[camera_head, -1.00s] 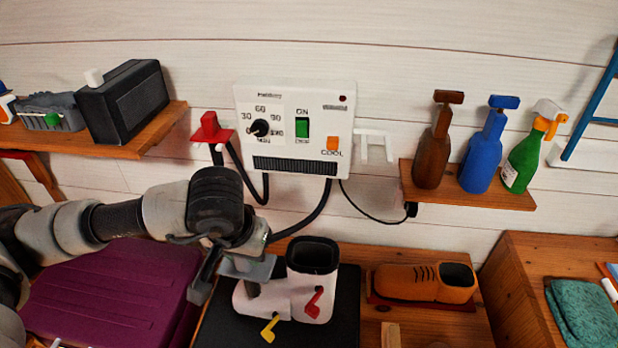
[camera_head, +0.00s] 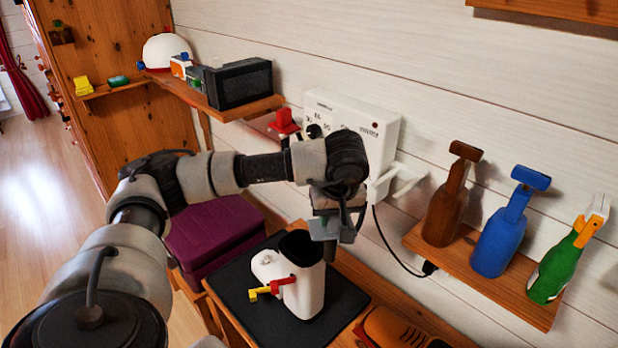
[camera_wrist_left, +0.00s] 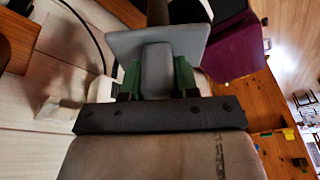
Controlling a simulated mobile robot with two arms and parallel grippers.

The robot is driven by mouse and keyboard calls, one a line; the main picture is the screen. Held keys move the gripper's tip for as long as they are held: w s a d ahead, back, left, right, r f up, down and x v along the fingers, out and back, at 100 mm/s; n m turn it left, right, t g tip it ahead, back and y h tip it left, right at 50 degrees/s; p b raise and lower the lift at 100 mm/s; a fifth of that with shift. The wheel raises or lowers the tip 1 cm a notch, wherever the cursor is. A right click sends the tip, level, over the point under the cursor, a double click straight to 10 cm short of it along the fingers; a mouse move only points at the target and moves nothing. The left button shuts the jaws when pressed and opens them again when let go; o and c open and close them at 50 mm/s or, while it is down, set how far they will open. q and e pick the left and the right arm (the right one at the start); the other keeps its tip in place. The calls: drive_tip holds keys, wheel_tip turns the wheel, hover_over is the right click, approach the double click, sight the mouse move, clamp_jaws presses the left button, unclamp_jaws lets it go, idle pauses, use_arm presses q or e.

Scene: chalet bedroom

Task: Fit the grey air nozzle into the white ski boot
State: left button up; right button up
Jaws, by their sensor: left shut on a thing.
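The white ski boot (camera_head: 303,292) stands upright on a black mat, its dark shaft opening facing up, with one red and one yellow buckle lever. My left gripper (camera_head: 330,212) is shut on the grey air nozzle (camera_head: 331,228), held at about the height of the boot's opening and just right of it in the head view. Its lower end points down; the gap to the boot is unclear. The left wrist view shows the nozzle's flat grey plate (camera_wrist_left: 158,45) between the green fingers. My right gripper is not in view.
The black mat (camera_head: 240,298) lies on a wooden bench. A white control box (camera_head: 375,122) hangs on the wall behind my arm. A shelf at right (camera_head: 480,272) bears brown, blue and green bottles. An orange shoe (camera_head: 392,328) is at lower right, a purple case (camera_head: 212,240) at left.

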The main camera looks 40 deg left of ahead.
use_arm(q)
drive_tip(key=a+r+n+g, duration=0.1)
drive_tip(key=a+r+n, duration=0.2)
drive_tip(key=a+n, duration=0.55)
wheel_tip(320, 180, down, 14)
drive_tip(key=w+a+m+b, duration=0.1)
drive_tip(key=b, duration=0.8)
drive_tip(key=shift+a+f+y, duration=0.2)
drive_tip(key=shift+a+y, duration=0.05)
drive_tip(key=shift+y, duration=0.15)
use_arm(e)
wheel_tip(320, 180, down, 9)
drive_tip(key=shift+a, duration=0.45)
use_arm(q)
drive_tip(key=shift+f+m+b, duration=0.15)
drive_tip(key=shift+m+b, duration=0.1)
drive_tip(key=shift+b, duration=0.1)
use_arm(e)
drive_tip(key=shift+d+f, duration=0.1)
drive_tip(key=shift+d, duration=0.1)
use_arm(q)
drive_tip(key=shift+f+b, duration=0.6)
drive_tip(key=shift+f, duration=0.3)
drive_tip(key=o, duration=1)
drive_tip(key=shift+r, duration=0.1)
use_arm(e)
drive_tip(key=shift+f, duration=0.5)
use_arm(q)
drive_tip(key=shift+o, duration=0.2)
drive_tip(key=shift+r, duration=0.1)
